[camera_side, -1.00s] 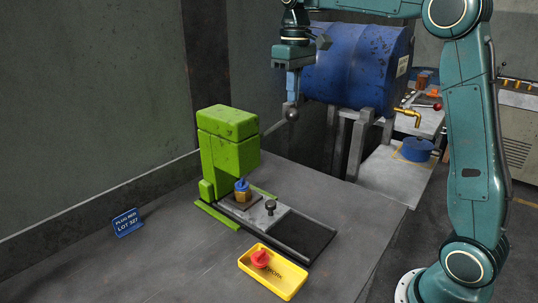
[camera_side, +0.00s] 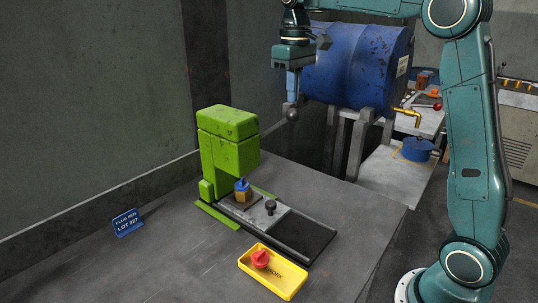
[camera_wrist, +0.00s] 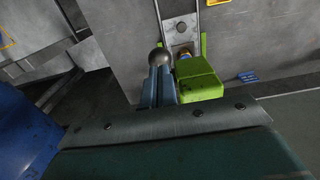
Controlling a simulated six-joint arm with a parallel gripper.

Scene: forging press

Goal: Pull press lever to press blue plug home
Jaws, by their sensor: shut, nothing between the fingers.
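The green press (camera_side: 228,140) stands on the table; its top also shows in the wrist view (camera_wrist: 197,80). Its grey lever slopes up to the right and ends in a dark ball knob (camera_side: 292,115). The blue plug (camera_side: 242,184) sits upright on a brass-coloured block (camera_side: 242,196) under the press head. In the side view my gripper (camera_side: 293,99) points down with its fingertips at the knob. In the wrist view my gripper (camera_wrist: 157,82) has its fingers close together, right by the ball knob (camera_wrist: 158,58). It is shut with nothing held. Whether the fingers touch the knob is unclear.
A yellow tray (camera_side: 286,288) with a red part (camera_side: 260,259) lies at the table front. A blue drum (camera_side: 355,65) on a stand is behind my gripper. The table's left side is mostly clear.

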